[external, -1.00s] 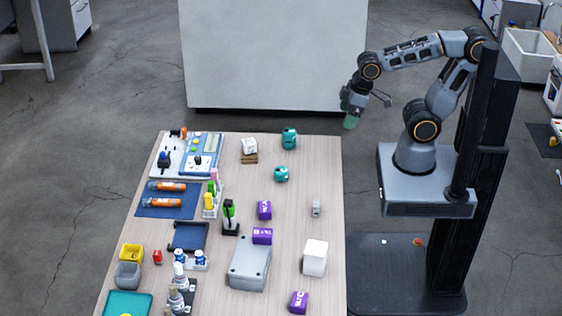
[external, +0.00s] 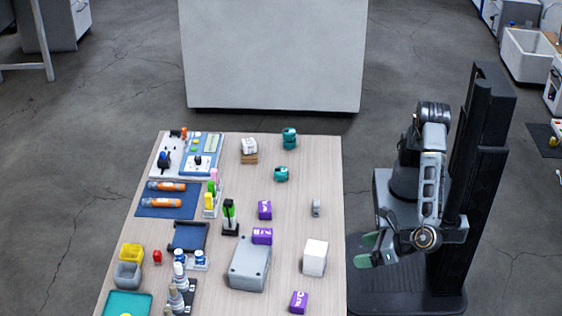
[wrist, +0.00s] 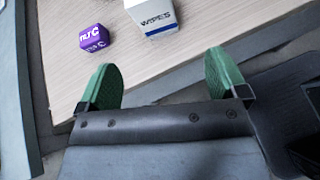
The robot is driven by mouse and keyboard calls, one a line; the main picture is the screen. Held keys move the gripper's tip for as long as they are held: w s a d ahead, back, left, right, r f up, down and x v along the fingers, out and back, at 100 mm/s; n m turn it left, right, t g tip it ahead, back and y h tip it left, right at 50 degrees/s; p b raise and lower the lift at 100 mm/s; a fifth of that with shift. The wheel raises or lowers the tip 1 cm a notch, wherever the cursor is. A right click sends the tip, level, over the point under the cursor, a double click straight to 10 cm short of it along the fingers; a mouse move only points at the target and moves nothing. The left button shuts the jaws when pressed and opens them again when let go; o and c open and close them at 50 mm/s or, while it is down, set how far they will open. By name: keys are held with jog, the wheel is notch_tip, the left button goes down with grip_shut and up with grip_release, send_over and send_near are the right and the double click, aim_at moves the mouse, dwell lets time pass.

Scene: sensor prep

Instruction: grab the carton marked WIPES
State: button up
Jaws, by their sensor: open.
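The carton marked WIPES is a white box (external: 315,258) standing upright near the table's right edge in the external view. In the wrist view the carton (wrist: 152,14) shows at the top, cut off by the frame, with the word WIPES on its front above a blue band. My gripper (external: 368,250) hangs off the right side of the table, to the right of the carton and apart from it. In the wrist view its two green fingers (wrist: 163,80) are spread and empty, with the carton beyond them.
A purple box (wrist: 94,38) lies left of the carton, also seen in the external view (external: 299,301). A grey case (external: 249,264) stands to the carton's left. A small grey item (external: 316,207) is behind it. The table's right edge (external: 346,285) lies between gripper and carton.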

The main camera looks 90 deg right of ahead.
aim_at(319, 246)
jog(key=w, duration=0.3)
jog(key=w+d+n, duration=0.1)
jog(key=w, duration=0.1)
jog(key=w+n+t, duration=0.1)
jog(key=w, duration=0.2)
jog(key=shift+w+d+f+b, duration=0.15)
jog(key=shift+w+f+b, duration=0.15)
jog(key=shift+b, duration=0.05)
jog(key=shift+x, duration=2.75)
jog(key=shift+r, duration=0.15)
jog(key=shift+c, duration=0.4)
jog(key=c, duration=0.9)
jog(key=shift+c, duration=0.2)
